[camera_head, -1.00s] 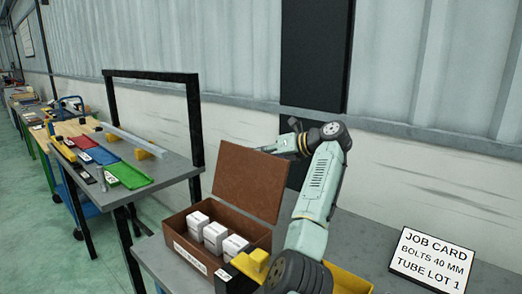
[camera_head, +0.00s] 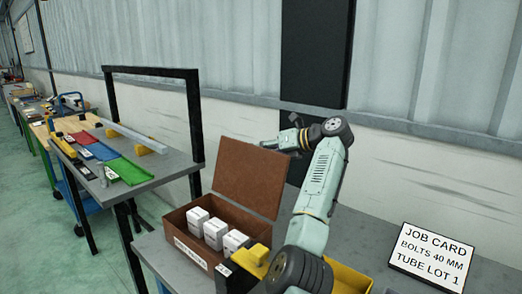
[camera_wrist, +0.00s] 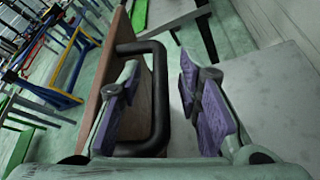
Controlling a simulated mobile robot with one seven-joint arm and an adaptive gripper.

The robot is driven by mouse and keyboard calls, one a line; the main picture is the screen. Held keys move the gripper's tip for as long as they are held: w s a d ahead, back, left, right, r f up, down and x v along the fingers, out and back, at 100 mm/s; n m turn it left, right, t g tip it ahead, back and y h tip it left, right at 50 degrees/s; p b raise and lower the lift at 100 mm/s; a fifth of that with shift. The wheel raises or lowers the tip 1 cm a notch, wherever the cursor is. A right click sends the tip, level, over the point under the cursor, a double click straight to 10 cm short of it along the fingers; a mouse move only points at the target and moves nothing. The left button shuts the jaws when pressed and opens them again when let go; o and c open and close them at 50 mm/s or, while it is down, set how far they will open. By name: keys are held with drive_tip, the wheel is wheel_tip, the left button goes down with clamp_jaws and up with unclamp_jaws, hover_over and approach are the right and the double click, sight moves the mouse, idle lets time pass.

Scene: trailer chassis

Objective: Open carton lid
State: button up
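The brown carton (camera_head: 219,265) sits on the grey bench with its lid (camera_head: 250,178) standing up at the back, leaning slightly. Several white boxes (camera_head: 215,233) are inside it. My gripper (camera_head: 269,144) is at the lid's top edge, partly behind it. In the wrist view, the lid (camera_wrist: 118,50) shows nearly edge-on at left, with a black U-shaped handle (camera_wrist: 160,95) on it. My gripper (camera_wrist: 163,90) has its purple-padded fingers apart, with the handle's bar between them. The left finger overlaps the handle's loop; I cannot tell whether it touches.
A yellow bin (camera_head: 347,278) stands right of the carton, partly behind my arm. A job card sign (camera_head: 433,256) stands at the right of the bench. A second bench with coloured trays (camera_head: 125,170) and a black frame (camera_head: 195,120) is at left.

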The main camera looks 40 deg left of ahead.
drive_tip(key=v, duration=1.1)
drive_tip(key=shift+d, duration=0.35)
